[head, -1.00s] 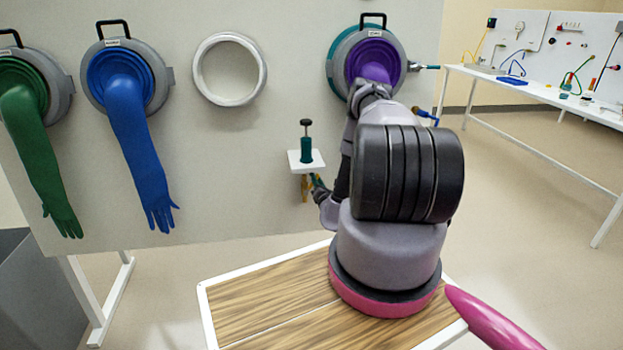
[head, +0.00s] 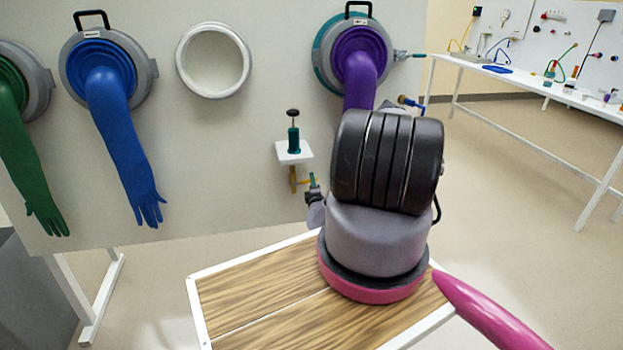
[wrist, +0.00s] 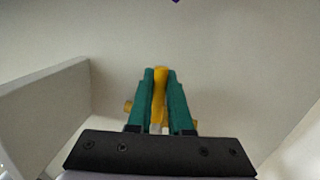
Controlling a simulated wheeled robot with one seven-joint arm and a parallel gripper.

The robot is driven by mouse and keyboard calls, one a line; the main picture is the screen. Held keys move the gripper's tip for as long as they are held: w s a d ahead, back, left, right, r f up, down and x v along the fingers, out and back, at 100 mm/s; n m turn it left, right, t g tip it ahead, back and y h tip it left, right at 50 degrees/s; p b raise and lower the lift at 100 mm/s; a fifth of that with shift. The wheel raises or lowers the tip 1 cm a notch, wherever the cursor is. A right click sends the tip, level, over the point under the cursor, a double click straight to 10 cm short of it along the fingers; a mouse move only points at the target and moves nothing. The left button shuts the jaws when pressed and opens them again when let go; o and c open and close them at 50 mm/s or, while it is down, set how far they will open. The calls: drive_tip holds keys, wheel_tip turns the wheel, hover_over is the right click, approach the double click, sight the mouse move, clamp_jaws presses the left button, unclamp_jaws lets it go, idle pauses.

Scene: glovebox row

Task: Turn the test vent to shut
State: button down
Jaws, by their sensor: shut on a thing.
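The test vent, as I take it, is a small brass valve (head: 293,180) under the white shelf on the panel. Its yellow lever (head: 304,182) points right, toward my gripper. My gripper (head: 312,181) has teal fingers and is at the lever in the head view. In the wrist view my gripper (wrist: 161,85) is shut on the yellow lever (wrist: 160,88), which shows upright between the fingers. Bits of the brass body (wrist: 128,106) show on both sides behind the fingers. The lever's angle to the valve body is hard to tell.
A teal hand pump (head: 293,140) stands on the white shelf (head: 293,154) just above the vent. A purple glove (head: 361,80) hangs above, partly behind my arm. A blue-handled valve (head: 410,103) is to the right. A blue glove (head: 122,135) hangs left.

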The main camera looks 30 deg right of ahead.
drive_tip(key=shift+s+a+f+m, duration=0.1)
drive_tip(key=shift+f+m, duration=0.35)
drive_tip(key=shift+m, duration=0.25)
drive_tip(key=c, duration=0.8)
unclamp_jaws()
drive_tip(key=shift+c, duration=0.2)
drive_tip(key=r+v, duration=0.1)
drive_tip(key=v, duration=0.9)
drive_tip(key=shift+s+a+f, duration=0.2)
drive_tip(key=shift+s+f, duration=0.15)
drive_tip(key=shift+f, duration=0.15)
